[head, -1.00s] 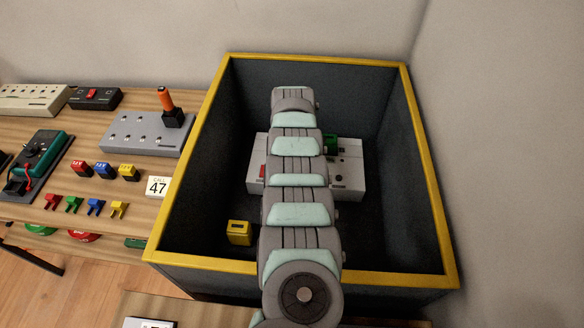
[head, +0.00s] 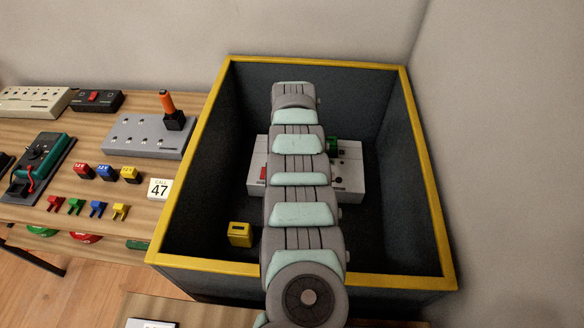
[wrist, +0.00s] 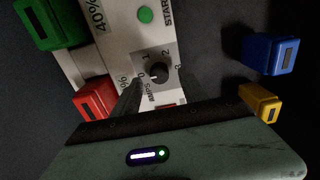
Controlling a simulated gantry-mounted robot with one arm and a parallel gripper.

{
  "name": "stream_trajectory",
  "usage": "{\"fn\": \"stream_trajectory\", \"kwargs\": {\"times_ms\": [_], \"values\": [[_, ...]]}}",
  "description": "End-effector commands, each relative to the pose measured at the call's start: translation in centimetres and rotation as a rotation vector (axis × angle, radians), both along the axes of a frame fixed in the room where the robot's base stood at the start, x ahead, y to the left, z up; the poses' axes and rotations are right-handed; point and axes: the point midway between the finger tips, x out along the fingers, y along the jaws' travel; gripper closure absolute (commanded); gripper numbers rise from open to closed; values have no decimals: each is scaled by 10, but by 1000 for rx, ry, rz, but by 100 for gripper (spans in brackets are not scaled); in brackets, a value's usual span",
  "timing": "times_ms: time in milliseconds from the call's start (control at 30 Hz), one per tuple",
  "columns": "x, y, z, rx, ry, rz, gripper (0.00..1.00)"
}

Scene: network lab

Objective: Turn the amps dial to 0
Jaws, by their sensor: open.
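The amps dial (wrist: 160,72) is a small black knob on a grey plate marked 0 to 3, with AMPS printed beside it, in the wrist view. A small pale mark shows on the knob's 0 side, but its exact setting is too small to read. My gripper (wrist: 160,78) is open, its dark fingers on either side of the dial; contact cannot be told. The dial sits on a white control box (head: 350,172), which lies in the dark bin in the head view. My arm hides the dial and gripper there.
The bin's yellow rim (head: 193,160) surrounds the box. A yellow block (head: 240,234) lies on the bin floor. Red (wrist: 95,98), green (wrist: 52,22) and blue (wrist: 270,54) blocks show around the box in the wrist view. A wooden bench (head: 130,148) with other devices stands left.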

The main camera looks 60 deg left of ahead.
Motion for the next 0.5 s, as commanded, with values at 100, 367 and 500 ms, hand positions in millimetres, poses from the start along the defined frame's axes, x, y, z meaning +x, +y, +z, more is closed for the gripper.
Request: {"fn": "stream_trajectory", "kwargs": {"times_ms": [100, 367, 500], "values": [[1, 0, 28, 3, -2, -1, 49], [1, 0, 76, 3, -2, -1, 49], [0, 1, 84, 4, -1, 1, 49]]}}
